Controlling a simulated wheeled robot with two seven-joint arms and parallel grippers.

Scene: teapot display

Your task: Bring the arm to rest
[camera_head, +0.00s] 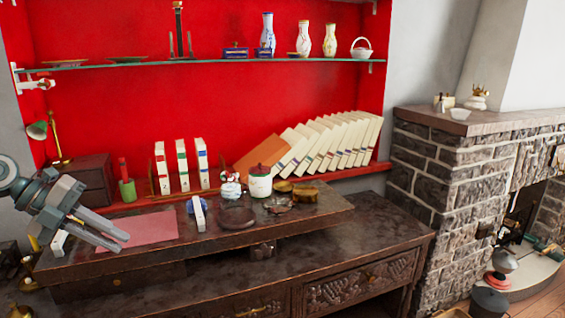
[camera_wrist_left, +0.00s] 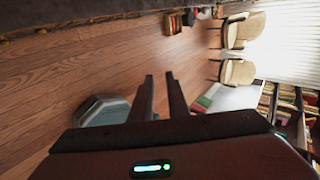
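My left gripper (camera_head: 124,243) comes in from the left in the head view, above the left end of the dark wooden desk (camera_head: 390,237). Its two grey fingers point right, apart, with nothing seen between them. In the left wrist view the dark fingers of my left gripper (camera_wrist_left: 160,76) also stand apart and empty, with the wood floor (camera_wrist_left: 100,60) beyond. A pink mat (camera_head: 150,229) lies on the raised desk top just beyond the fingers. The head view does not tell whether the fingers touch the desk. My right gripper is in neither view.
A lidded jar (camera_head: 260,182), a small teapot (camera_head: 230,186) and a green cup (camera_head: 127,189) stand along the desk's back. Books (camera_head: 330,140) lean on the red shelf. A glass shelf (camera_head: 220,62) holds vases. A brick fireplace (camera_head: 445,165) stands right. Chairs (camera_wrist_left: 238,72) are across the floor.

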